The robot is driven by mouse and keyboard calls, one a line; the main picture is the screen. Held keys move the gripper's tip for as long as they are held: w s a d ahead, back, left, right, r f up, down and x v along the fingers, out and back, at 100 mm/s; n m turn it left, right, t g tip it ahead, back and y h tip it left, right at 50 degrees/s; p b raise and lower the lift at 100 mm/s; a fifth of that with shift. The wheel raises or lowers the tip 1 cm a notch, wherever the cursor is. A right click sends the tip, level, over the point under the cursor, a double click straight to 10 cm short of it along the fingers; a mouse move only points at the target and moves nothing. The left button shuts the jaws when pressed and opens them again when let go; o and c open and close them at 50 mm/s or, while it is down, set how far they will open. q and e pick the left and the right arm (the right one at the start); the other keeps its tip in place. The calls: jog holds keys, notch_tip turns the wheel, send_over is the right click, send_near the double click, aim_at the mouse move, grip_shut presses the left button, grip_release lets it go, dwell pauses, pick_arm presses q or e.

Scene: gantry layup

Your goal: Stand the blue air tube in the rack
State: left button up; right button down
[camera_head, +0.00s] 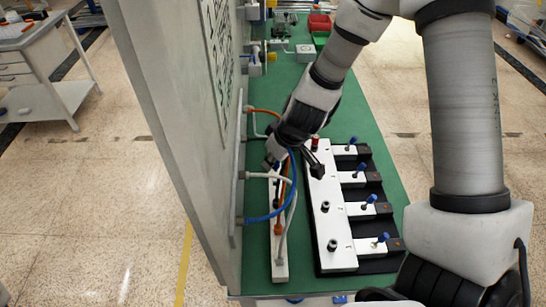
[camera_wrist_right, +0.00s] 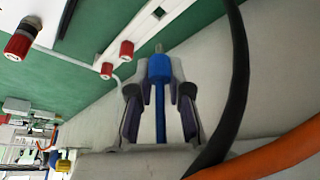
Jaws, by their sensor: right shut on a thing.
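In the head view my right gripper (camera_head: 275,158) is beside the upright grey panel, low over the far end of the narrow white rack (camera_head: 280,268). In the right wrist view the right gripper (camera_wrist_right: 160,85) is shut on the blue air tube (camera_wrist_right: 160,115), just below its blue collar and pale metal tip. The tip points toward the top of that picture, apart from the white strip there. In the head view the blue air tube (camera_head: 262,218) loops from the panel toward the gripper. The gripper hides its held end there. My left gripper is not in view.
An orange tube (camera_head: 264,111) and a white tube (camera_head: 292,200) run from the panel, with ends at the rack. A white plate (camera_head: 325,215) with a red knob (camera_head: 315,143) and several blue-capped blocks stands to the right.

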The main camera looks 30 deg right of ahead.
aim_at(276, 171)
notch_tip(276, 171, down, 4)
jog(key=shift+w+r+b, duration=0.1)
jog(key=shift+b, duration=1.15)
pick_arm(q)
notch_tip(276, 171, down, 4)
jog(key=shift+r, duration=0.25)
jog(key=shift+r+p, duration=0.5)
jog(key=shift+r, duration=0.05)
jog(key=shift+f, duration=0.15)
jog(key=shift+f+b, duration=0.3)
jog(key=shift+b, duration=0.15)
pick_arm(e)
jog(key=shift+f, duration=0.5)
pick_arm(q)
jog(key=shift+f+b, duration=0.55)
pick_arm(e)
jog(key=shift+f, duration=0.6)
jog(key=c, duration=1)
grip_release()
jog(key=shift+r, duration=0.15)
